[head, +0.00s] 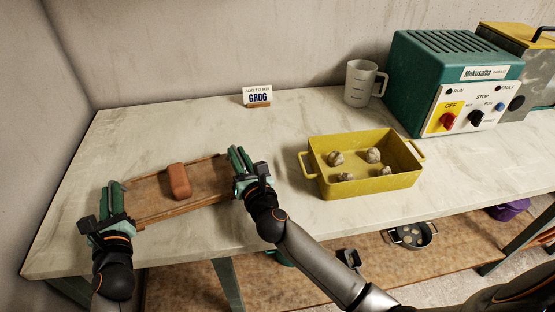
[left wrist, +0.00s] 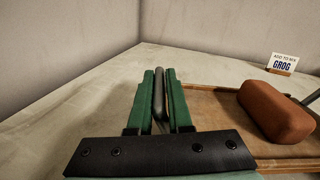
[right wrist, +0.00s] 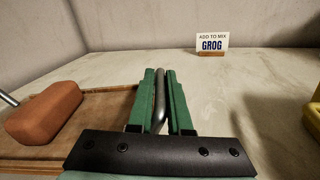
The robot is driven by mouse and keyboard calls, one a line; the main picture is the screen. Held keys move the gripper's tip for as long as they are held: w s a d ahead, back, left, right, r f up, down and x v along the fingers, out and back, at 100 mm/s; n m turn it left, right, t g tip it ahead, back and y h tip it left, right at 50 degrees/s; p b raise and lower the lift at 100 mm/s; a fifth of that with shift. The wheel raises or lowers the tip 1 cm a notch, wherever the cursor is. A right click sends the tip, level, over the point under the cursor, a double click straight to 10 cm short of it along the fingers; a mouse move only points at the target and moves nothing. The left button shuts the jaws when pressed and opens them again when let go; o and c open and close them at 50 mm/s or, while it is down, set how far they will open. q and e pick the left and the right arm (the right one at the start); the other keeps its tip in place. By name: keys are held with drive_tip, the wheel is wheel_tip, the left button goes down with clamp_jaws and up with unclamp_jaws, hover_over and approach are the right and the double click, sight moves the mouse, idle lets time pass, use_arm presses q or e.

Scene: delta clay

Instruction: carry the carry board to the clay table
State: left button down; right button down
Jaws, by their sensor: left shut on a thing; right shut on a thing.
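The carry board (head: 150,196) is a flat brown wooden board with low edges and a metal handle at each end. It is over the left part of the pale table (head: 290,215); I cannot tell whether it touches the top. A reddish-brown clay block (head: 179,181) lies on it. My left gripper (head: 113,200) is shut on the left handle (left wrist: 159,92). My right gripper (head: 240,167) is shut on the right handle (right wrist: 160,95). The board also shows in the left wrist view (left wrist: 215,108) and the right wrist view (right wrist: 105,105).
A yellow tray (head: 372,190) with several grey lumps stands right of the board. A GROG sign (head: 258,96), a clear jug (head: 360,83) and a green machine (head: 450,75) stand along the back. Walls close the back and left. The table between board and sign is clear.

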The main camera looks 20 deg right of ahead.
use_arm(q)
drive_tip(key=shift+f, duration=0.35)
use_arm(e)
drive_tip(key=shift+f, duration=0.35)
use_arm(q)
drive_tip(key=c, duration=1.3)
unclamp_jaws()
drive_tip(key=shift+f+b, duration=0.2)
drive_tip(key=shift+b, duration=0.15)
use_arm(e)
drive_tip(key=c, duration=1.3)
unclamp_jaws()
drive_tip(key=shift+f, duration=0.15)
use_arm(q)
drive_tip(key=shift+o, duration=0.8)
drive_tip(key=shift+r, duration=0.15)
use_arm(e)
drive_tip(key=shift+o, duration=0.7)
use_arm(q)
drive_tip(key=o, duration=0.3)
use_arm(e)
drive_tip(key=o, duration=0.3)
use_arm(q)
drive_tip(key=s, duration=1.2)
use_arm(e)
drive_tip(key=s, duration=1.2)
